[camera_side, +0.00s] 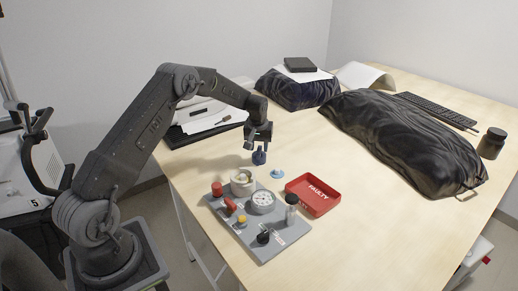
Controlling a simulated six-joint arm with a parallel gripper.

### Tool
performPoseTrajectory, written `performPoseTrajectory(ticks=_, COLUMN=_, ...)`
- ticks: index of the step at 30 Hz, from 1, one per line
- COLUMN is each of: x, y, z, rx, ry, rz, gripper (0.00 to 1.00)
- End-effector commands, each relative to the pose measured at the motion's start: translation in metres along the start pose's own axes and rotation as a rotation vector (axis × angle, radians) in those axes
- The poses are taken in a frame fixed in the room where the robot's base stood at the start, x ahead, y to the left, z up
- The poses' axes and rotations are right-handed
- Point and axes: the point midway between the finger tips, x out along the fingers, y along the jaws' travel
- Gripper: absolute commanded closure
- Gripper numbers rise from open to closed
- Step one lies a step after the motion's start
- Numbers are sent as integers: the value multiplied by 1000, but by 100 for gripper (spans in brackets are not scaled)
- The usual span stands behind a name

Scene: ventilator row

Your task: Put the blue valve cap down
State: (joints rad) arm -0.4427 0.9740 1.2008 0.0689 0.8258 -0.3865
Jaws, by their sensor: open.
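My gripper (259,146) is open and points down over the wooden table, behind the grey panel. A dark blue piece (260,157) with a wider base is upright directly below the fingers, apparently on the table. It is too small to tell whether the fingers touch it. A flat light blue disc with a small raised middle (277,174) lies on the table to its right and nearer. Which of these two blue things is the valve cap is not clear from this view.
The grey panel (249,236) in front carries a gauge (262,199), red, yellow and black fittings and a cream cylinder (241,184). A red tray marked FAULTY (334,205) is to the right. Black covered bulks (400,140) fill the back right. Bare table lies between.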

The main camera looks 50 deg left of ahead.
Motion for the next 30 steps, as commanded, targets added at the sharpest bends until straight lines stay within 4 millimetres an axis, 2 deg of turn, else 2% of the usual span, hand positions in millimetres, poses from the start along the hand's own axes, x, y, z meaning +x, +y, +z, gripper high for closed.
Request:
performPoseTrajectory(ticks=6, x=-48, y=1, z=-1, rx=1, ry=4, rz=2, gripper=58)
performPoseTrajectory(ticks=12, x=-86, y=0, z=0, rx=1, ry=2, rz=1, gripper=58)
performPoseTrajectory(ticks=20, x=-114, y=1, z=2, rx=5, ry=2, rz=2, gripper=58)
performPoseTrajectory(ticks=22, x=-126, y=4, z=7, rx=20, ry=9, rz=7, gripper=58)
performPoseTrajectory(ticks=26, x=-169, y=15, z=33, rx=86, ry=40, rz=29, gripper=58)
performPoseTrajectory(ticks=30, x=-227, y=24, z=85, rx=197, ry=84, rz=63, gripper=58)
